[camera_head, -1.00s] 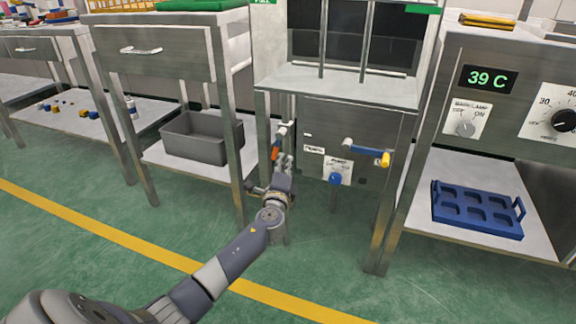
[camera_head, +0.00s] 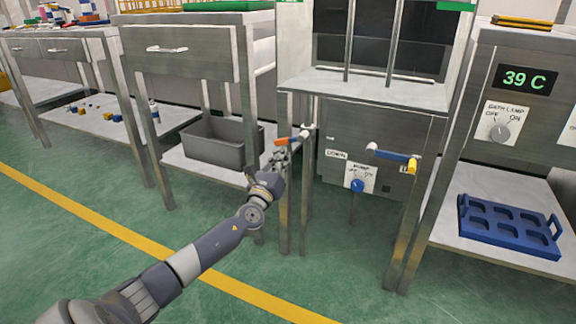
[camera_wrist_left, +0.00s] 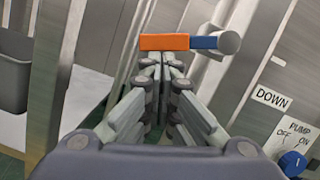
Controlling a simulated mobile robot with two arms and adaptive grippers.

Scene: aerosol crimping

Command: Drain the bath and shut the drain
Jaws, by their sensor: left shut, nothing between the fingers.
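A lever with an orange end (camera_head: 282,142) and a grey pivot (camera_head: 307,131) sits at the left of the bath cabinet's front panel (camera_head: 335,118). In the left wrist view the orange end (camera_wrist_left: 165,42) lies level, pointing left from the blue part and pivot. My left gripper (camera_head: 283,160) is shut and empty. Its fingertips (camera_wrist_left: 165,60) are just below the orange end; I cannot tell if they touch. The bath (camera_head: 360,45) has dark panes; its water level cannot be told. My right gripper is not in view.
A blue lever with a yellow end (camera_head: 412,164) and a blue pump knob (camera_head: 357,186) are on the same panel. A table with a grey bin (camera_head: 215,140) stands left. A control bench reading 39 C (camera_head: 526,79) stands right, with a blue tray (camera_head: 508,228) below.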

